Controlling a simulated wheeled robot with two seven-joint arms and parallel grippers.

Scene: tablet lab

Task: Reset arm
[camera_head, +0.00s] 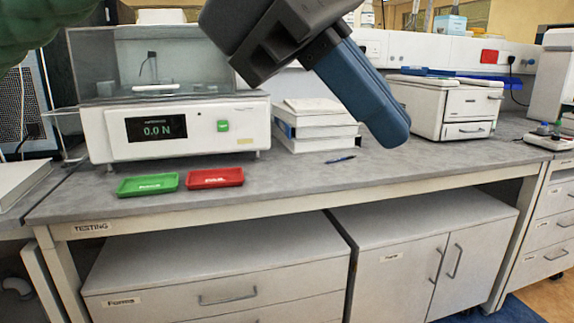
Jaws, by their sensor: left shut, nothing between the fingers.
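My left gripper (388,130) reaches down across the top middle of the head view, with a dark body and blue fingers. Its fingers are together, with nothing between them. It hangs in the air in front of the bench, and its tip covers part of the view between the stacked binders and the white box machine. My right gripper is not in view.
The bench's front middle is bare.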

